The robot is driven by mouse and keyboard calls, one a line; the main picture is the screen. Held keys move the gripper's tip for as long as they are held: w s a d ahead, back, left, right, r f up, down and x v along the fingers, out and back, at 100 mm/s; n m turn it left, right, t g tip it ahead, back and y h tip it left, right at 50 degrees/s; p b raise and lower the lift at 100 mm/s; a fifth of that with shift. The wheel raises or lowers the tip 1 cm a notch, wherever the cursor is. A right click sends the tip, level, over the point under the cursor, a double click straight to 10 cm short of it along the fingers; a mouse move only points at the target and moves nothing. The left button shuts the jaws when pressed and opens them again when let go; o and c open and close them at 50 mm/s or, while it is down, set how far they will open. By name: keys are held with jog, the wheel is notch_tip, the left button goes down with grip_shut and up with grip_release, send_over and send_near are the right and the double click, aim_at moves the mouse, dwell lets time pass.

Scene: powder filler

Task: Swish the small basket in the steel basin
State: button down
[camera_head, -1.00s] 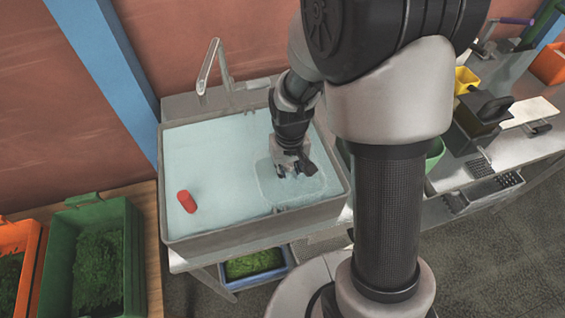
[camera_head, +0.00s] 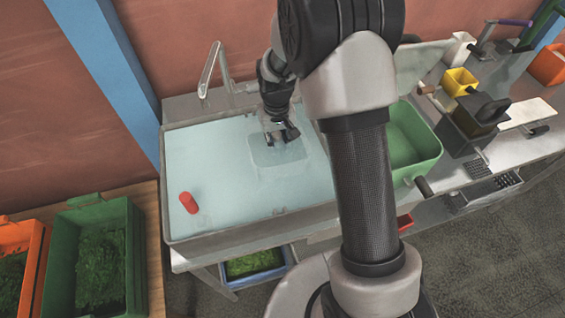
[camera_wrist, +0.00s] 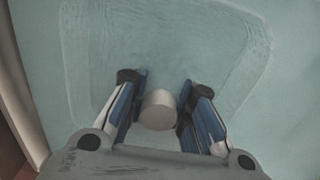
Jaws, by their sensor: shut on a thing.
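The steel basin (camera_head: 217,238) is full of pale blue water, with a tap at its back left. The small basket (camera_head: 276,153) shows as a faint rectangular outline in the water, right of the middle of the basin; its walls (camera_wrist: 82,62) also show in the wrist view. My gripper (camera_head: 280,135) is above the basket, at the back right of the basin. In the wrist view its fingers (camera_wrist: 160,108) are closed about a pale round knob (camera_wrist: 159,110), which seems to be the basket's handle. The basket's lower part is blurred by the water.
A red cylinder (camera_head: 188,203) is in the basin at the left. The tap (camera_head: 212,70) rises at the back. A green tub (camera_head: 415,140) stands to the right, partly behind my arm. Green (camera_head: 70,215) and orange crates (camera_head: 30,228) stand at the left.

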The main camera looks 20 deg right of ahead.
jog(key=s+r+p, duration=0.5)
jog(key=r+p, duration=0.4)
jog(key=r, duration=0.5)
jog(key=shift+s+p, duration=0.2)
jog(key=shift+p, duration=0.1)
dwell(0.6)
jog(key=shift+s, duration=0.1)
dwell(1.9)
